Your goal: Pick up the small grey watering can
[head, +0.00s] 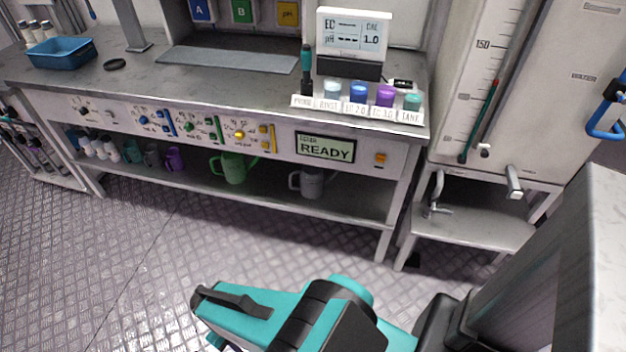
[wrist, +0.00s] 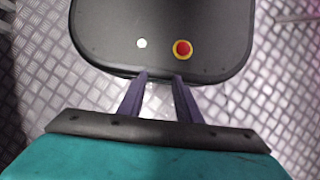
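The small grey watering can (head: 313,183) stands upright on the lower shelf under the bench, below the READY display. Its handle is on the left side. In the wrist view, my gripper (wrist: 162,76) has two dark fingers with a gap between them. Nothing is between them, and they point toward my own base. The grey can is not in the wrist view. In the head view, my teal and black arm is in the foreground, well short of the shelf. The fingers cannot be made out there.
A green watering can (head: 234,168) stands left of the grey one on the lower shelf (head: 262,190). Several bottles and cups are farther left. The bench front panel (head: 285,145) overhangs the shelf. A bench leg (head: 396,205) is at the right. The metal floor before the shelf is clear.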

